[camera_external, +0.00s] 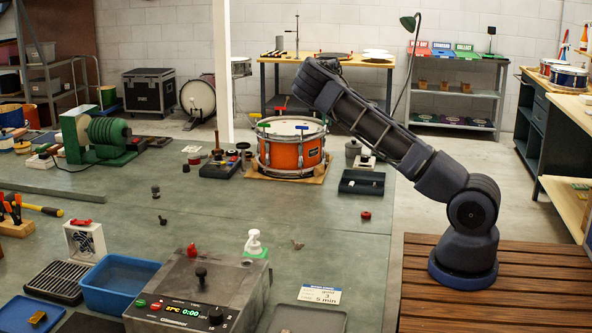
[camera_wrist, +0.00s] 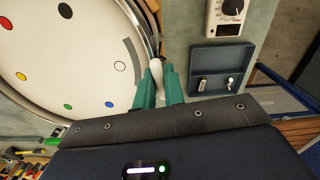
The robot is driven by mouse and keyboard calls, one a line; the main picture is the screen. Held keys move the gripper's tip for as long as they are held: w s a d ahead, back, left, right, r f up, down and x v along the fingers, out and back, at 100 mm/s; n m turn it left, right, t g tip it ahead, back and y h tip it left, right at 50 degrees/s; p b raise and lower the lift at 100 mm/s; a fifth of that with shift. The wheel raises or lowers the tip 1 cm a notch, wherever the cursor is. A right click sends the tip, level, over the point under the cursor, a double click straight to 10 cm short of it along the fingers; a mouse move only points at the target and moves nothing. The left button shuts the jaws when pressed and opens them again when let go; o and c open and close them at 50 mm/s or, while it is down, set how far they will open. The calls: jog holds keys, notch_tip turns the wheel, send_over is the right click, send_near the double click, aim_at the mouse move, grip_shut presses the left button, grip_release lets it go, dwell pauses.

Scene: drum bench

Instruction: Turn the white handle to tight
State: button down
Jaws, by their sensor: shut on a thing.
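The drum (camera_external: 291,152) has an orange shell and a pale head, and stands on the bench. In the wrist view its head (camera_wrist: 70,60) fills the upper left, with coloured dots, a white outlined dot and a grey arc near the rim. The white handle (camera_wrist: 156,68) is at the drum's right rim, upright in the picture, between the green fingers of my gripper (camera_wrist: 159,84). My gripper is shut on it. The handle's lower part is hidden by the fingers. In the external view my arm reaches over the drum, and I cannot make out the fingertips or the white handle.
A dark tray (camera_wrist: 220,68) with two small items lies right of my gripper, with a dial device (camera_wrist: 232,12) above it. Other coloured handles stand on the drum rim, one green (camera_external: 262,125) and one blue (camera_external: 301,127).

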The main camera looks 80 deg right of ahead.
dwell(0.4)
jog(key=c, duration=1.5)
grip_release()
notch_tip(320, 180, up, 11)
jog(key=shift+f, duration=0.1)
